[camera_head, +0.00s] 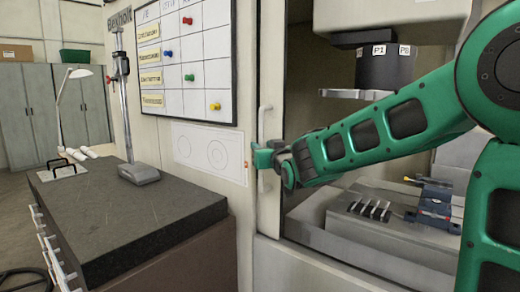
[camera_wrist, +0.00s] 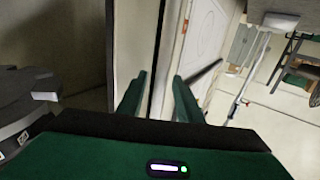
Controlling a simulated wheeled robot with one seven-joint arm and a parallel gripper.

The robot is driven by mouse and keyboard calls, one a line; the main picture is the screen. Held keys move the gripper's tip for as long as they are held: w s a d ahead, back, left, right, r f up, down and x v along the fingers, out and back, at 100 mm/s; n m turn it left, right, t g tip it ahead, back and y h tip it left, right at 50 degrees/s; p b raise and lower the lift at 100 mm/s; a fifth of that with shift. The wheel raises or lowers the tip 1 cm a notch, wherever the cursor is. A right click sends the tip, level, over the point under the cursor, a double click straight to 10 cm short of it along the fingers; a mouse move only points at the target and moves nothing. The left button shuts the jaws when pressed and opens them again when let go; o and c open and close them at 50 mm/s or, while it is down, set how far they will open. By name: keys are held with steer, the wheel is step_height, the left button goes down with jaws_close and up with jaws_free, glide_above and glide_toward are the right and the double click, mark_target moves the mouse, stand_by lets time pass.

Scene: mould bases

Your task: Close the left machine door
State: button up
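The left machine door (camera_head: 270,215) is a pale panel at the left of the machine opening, and the opening beside it stands uncovered. Its slim, upright white handle (camera_head: 265,120) is partly hidden by my gripper (camera_head: 264,158). My gripper is at the handle's middle height, with the green arm reaching in from the right. In the wrist view the two green fingers (camera_wrist: 157,95) are apart, with a pale upright strip and a dark line between them. I cannot tell whether the fingers touch the handle.
Inside the machine are a spindle head (camera_head: 385,70) and a bed with a blue vise (camera_head: 435,205). A dark stone table (camera_head: 140,210) with a height gauge (camera_head: 138,172) stands at left. A whiteboard (camera_head: 190,60) hangs on the panel left of the door.

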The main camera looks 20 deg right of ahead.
steer(key=shift+w, duration=1)
jaws_close()
steer(key=shift+s, duration=0.15)
